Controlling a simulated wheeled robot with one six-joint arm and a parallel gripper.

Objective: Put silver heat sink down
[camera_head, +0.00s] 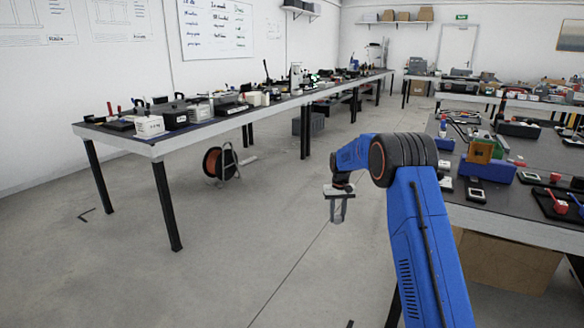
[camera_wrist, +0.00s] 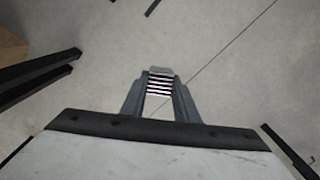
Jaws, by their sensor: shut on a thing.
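My gripper (camera_wrist: 159,98) is shut on the silver heat sink (camera_wrist: 160,84), whose finned side shows between the two fingertips in the wrist view. In the head view my gripper (camera_head: 338,212) hangs over the bare floor, between the long left table and the right table. The heat sink is too small to make out clearly in the head view. Only floor shows beneath the heat sink in the wrist view.
The long left table (camera_head: 155,148) is crowded with boxes and tools. The right table (camera_head: 490,205) holds a blue block, an orange part and several tools. A cable reel (camera_head: 218,163) stands on the floor. A cardboard box (camera_head: 507,262) sits under the right table.

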